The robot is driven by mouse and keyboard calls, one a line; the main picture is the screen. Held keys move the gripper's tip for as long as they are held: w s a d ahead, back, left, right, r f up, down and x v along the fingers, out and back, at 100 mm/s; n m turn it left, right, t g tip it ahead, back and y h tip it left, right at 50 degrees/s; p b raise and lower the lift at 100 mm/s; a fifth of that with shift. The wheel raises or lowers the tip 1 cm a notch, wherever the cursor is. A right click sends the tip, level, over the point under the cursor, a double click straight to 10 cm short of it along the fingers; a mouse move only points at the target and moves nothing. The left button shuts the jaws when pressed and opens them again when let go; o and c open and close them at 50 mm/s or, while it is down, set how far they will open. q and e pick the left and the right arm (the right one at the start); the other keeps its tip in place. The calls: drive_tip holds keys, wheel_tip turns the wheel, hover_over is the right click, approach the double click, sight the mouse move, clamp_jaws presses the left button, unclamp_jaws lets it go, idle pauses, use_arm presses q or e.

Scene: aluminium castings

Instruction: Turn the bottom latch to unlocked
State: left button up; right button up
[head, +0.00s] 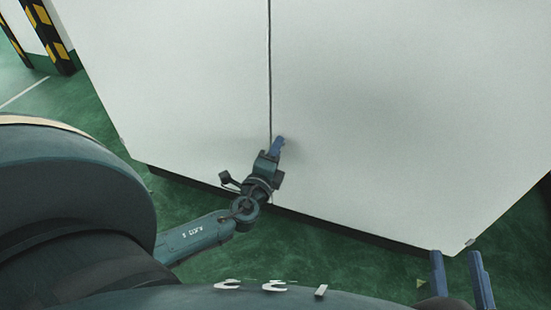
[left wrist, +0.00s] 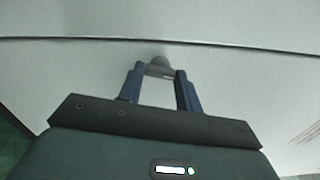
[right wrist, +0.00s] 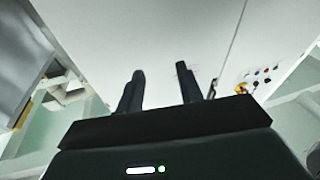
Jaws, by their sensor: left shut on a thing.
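The bottom latch (left wrist: 160,64) is a small grey piece on the white cabinet front, beside the dark door seam. My left gripper (left wrist: 160,71) is shut on it, with one blue finger on each side. In the head view my left gripper (head: 279,143) is low on the cabinet next to the seam, and its fingers hide the latch there. How far the latch is turned cannot be told. My right gripper (head: 460,262) is at the lower right of the head view. Its fingers are apart and empty in the right wrist view (right wrist: 160,78).
The large white cabinet (head: 390,100) fills most of the head view, above a green floor (head: 310,255). Yellow-and-black striped posts (head: 47,35) stand at the upper left. The right wrist view shows a panel with several coloured buttons (right wrist: 265,72) at the right.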

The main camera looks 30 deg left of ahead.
use_arm(q)
drive_tip(key=shift+n+b, duration=0.75)
drive_tip(key=shift+n, duration=0.35)
drive_tip(key=o, duration=1)
